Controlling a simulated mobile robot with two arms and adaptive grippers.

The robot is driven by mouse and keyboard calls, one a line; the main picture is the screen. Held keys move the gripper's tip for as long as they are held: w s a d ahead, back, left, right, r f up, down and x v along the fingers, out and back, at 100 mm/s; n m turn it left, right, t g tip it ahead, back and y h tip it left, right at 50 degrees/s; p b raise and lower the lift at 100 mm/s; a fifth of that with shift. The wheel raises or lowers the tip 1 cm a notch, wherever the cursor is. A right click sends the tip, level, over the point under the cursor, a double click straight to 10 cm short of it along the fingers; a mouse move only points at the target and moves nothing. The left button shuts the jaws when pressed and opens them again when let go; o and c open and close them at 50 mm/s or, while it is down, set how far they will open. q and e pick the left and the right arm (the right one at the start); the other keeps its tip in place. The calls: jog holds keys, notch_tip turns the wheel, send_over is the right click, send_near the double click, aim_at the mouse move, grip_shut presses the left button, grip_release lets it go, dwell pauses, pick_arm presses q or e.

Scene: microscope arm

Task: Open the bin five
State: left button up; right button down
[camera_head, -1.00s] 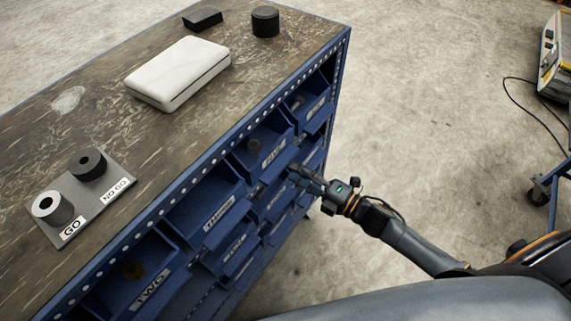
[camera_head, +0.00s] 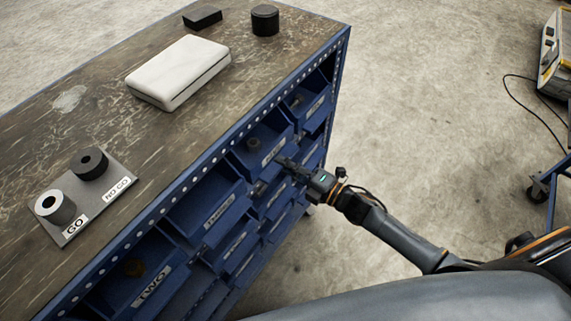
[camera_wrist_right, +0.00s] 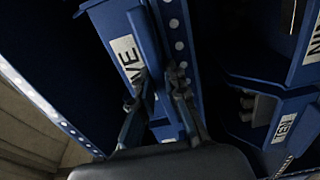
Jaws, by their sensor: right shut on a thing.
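The blue bin five (camera_head: 262,135) is in the upper row of the cabinet in the head view. Its label is too blurred to read there, but in the right wrist view a white label (camera_wrist_right: 127,60) ends in "IVE". My right gripper (camera_head: 283,161) is at the front of this bin, by the right end of its label. In the right wrist view my right gripper's fingers (camera_wrist_right: 160,115) straddle a blue part of the bin and are shut on it. A small dark object lies inside the bin. My left gripper is not in view.
The worn cabinet top (camera_head: 100,115) carries a white box (camera_head: 178,72), a dark cylinder (camera_head: 265,20) and a GO/NO GO gauge plate (camera_head: 75,215). Several other blue bins flank and lie below, including TEN (camera_wrist_right: 284,127). Floor to the right is clear up to a wheeled cart (camera_head: 545,185).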

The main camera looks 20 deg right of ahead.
jog(key=p+v, duration=0.1)
jog(key=v, duration=1.5)
jog(key=shift+p, duration=0.3)
jog(key=shift+s+d+f, duration=0.1)
jog(key=c, duration=1.4)
grip_release()
jog(key=shift+o, duration=0.2)
jog(key=v, duration=1.2)
